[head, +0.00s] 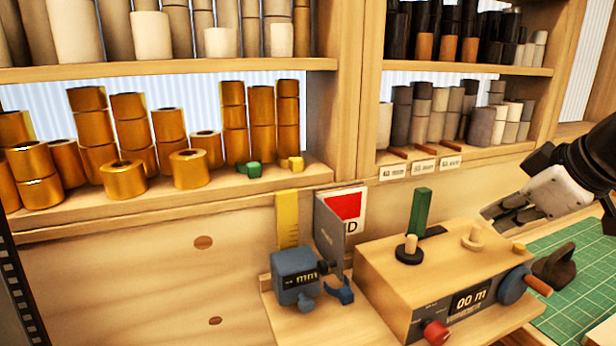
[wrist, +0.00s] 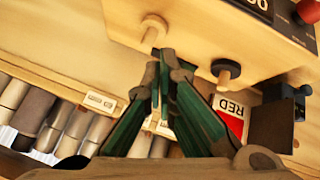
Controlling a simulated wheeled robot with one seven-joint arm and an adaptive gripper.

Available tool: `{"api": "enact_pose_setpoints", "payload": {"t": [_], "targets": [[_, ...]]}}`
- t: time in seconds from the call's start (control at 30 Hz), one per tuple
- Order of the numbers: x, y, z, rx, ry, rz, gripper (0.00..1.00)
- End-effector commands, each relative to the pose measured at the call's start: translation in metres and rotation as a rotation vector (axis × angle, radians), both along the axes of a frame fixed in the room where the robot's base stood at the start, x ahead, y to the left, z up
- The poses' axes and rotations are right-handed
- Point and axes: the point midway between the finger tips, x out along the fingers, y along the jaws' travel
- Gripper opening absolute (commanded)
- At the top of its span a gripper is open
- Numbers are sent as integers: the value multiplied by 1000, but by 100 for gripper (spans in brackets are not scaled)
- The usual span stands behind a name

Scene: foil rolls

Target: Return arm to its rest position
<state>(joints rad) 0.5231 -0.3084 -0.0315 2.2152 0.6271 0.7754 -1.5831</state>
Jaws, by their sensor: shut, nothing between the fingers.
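My gripper (head: 492,213) is at the right in the head view, at the end of my black and white arm, by the back right of the wooden winding machine (head: 385,270). In the wrist view my gripper (wrist: 163,65) has its fingers together, with nothing seen between them. The tips appear close to the machine's light peg (wrist: 153,28); whether they touch it I cannot tell. A dark-based peg (wrist: 226,71) is beside them. A green upright post (head: 420,212) stands at the machine's back in the head view.
A blue gauge (head: 295,278) and a red-marked card (head: 346,206) are left of the machine. Shelves behind hold gold foil rolls (head: 125,180) and grey rolls (head: 420,115). A green cutting mat (head: 575,290) and a dark weight (head: 554,268) are at the right.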

Motion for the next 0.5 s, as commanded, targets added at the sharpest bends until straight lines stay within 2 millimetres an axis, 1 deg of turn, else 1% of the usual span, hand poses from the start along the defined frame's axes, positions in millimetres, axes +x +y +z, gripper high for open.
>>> {"api": "enact_pose_setpoints", "payload": {"t": [0.03, 0.1, 0.17, 0.2, 0.33, 0.4, 0.5], "targets": [[-14, 22, 0, 32, 32, -12, 0], [-32, 45, -5, 81, 86, -55, 0], [-50, 62, -9, 114, 131, -95, 0], [-61, 72, -13, 134, 161, -125, 0], [-101, 96, -24, 180, 245, -239, 0], [-121, 105, -29, 197, 281, -307, 0], [-148, 112, -37, 211, 318, -405, 0]]}}
